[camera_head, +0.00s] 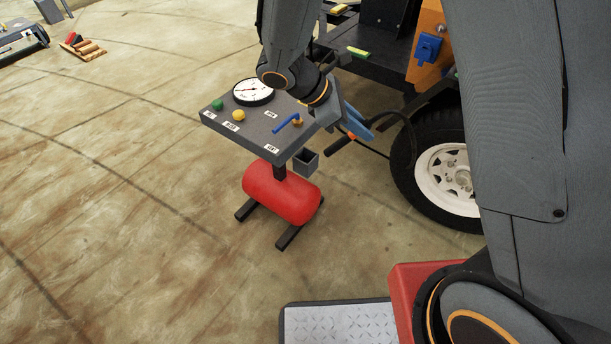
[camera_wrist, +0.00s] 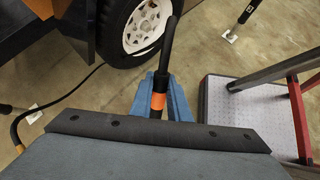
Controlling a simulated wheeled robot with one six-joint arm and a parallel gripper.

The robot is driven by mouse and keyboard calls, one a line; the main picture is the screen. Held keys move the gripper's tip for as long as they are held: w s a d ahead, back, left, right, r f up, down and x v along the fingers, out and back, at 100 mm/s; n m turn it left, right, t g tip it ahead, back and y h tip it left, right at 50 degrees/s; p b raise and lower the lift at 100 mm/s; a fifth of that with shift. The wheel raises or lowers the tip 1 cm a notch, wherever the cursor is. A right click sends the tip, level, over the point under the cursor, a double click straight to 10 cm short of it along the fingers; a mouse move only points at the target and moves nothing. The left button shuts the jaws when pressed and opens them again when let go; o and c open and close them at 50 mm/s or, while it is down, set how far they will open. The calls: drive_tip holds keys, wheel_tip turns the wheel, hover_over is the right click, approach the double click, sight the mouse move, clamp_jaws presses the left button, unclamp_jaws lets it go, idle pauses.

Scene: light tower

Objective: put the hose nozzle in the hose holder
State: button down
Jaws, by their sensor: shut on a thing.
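The hose nozzle (camera_head: 338,146) is a dark rod with an orange band. My gripper (camera_head: 363,127), with blue fingers, is shut on it just right of the control panel. The nozzle's dark end points down and left in the head view, toward the holder but apart from it. In the wrist view the nozzle (camera_wrist: 165,60) stands out between the blue fingers (camera_wrist: 163,88), its orange band near them. The hose holder (camera_head: 306,162) is a small dark open-topped box under the panel's right edge. It looks empty; its inside is dark. I cannot make out the holder in the wrist view.
The tilted panel (camera_head: 240,128) carries a gauge, buttons and a blue lever. A red tank (camera_head: 282,192) stands below it. A cart wheel (camera_head: 449,180) is close on the right, with the black hose (camera_head: 412,140) looping beside it.

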sight(305, 139)
drive_tip(key=w+a+r+n+t+b, duration=0.5)
drive_tip(key=a+r+n+t+b, duration=0.4)
drive_tip(key=a+n+t+b, duration=0.3)
drive_tip(key=shift+m+t+h, duration=0.4)
drive_tip(key=shift+m+t, duration=0.1)
drive_tip(key=f+b, duration=0.1)
drive_tip(key=f, duration=0.4)
drive_tip(key=f+b, duration=0.2)
drive_tip(key=f, duration=0.4)
drive_tip(key=a+f+b, duration=0.1)
drive_tip(key=f, duration=0.5)
drive_tip(key=shift+b, duration=0.3)
drive_tip(key=shift+f, duration=0.1)
drive_tip(key=c, duration=1.7)
unclamp_jaws()
